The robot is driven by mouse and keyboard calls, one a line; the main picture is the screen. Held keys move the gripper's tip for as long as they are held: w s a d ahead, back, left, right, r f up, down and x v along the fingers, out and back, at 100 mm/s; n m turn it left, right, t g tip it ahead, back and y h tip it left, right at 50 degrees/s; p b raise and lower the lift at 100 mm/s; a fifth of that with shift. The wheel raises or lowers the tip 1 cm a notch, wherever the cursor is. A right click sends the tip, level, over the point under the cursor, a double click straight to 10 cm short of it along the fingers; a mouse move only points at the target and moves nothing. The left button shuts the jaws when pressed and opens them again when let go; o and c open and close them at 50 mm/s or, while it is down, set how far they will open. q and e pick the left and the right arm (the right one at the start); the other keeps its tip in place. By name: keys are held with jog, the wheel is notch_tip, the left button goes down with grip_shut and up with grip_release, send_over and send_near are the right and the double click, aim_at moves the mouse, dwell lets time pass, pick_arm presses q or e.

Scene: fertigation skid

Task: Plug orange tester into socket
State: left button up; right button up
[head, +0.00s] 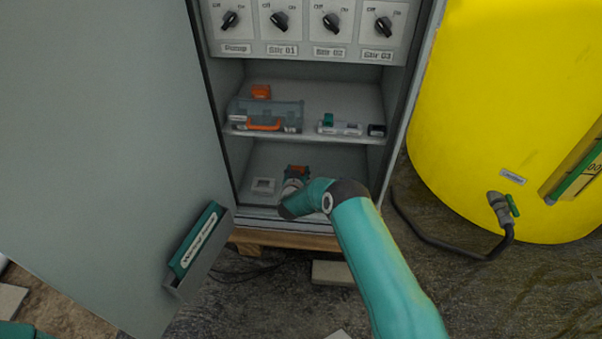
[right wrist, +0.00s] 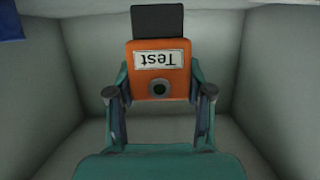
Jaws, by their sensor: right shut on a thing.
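The orange tester (right wrist: 160,58) has a white label reading "Test", upside down in the right wrist view, and a round dark button. A dark grey block (right wrist: 157,20) shows at its far end. My right gripper (right wrist: 158,92) is shut on the tester's sides. In the head view the tester (head: 298,169) shows small in the cabinet's lowest compartment, just beyond my right gripper (head: 295,182). A pale square fitting (head: 263,185), which looks like a socket, lies to its left, apart from it. Whether it is the socket is too small to tell. My left gripper is out of view.
The middle shelf (head: 315,137) holds a grey toolbox (head: 265,114) and small parts. An orange item (head: 261,91) shows behind the toolbox. Switches sit above. The open door (head: 95,130), with a binder in its pocket, bounds the left. A yellow tank (head: 500,110) stands right.

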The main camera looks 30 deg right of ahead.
jog(key=shift+w+a+b, duration=0.65)
jog(key=shift+a+b, duration=0.1)
jog(key=shift+a, duration=0.3)
jog(key=shift+w+a+b, duration=0.6)
jog(key=shift+a+b, duration=0.15)
jog(key=shift+a, duration=0.35)
jog(key=shift+w+a+b, duration=0.65)
jog(key=shift+a+b, duration=0.1)
jog(key=shift+a, duration=0.3)
jog(key=shift+w+a+r, duration=0.1)
jog(key=shift+w+a, duration=0.3)
jog(key=shift+a, duration=0.35)
jog(key=shift+w+a, duration=0.45)
jog(key=shift+a, duration=0.25)
jog(key=shift+w+a+r, duration=0.1)
jog(key=shift+w+a, duration=0.3)
jog(key=shift+a, duration=0.35)
jog(key=shift+f, duration=0.15)
jog(key=shift+f, duration=0.45)
jog(key=shift+f, duration=0.15)
jog(key=shift+f, duration=0.3)
jog(key=shift+f, duration=0.35)
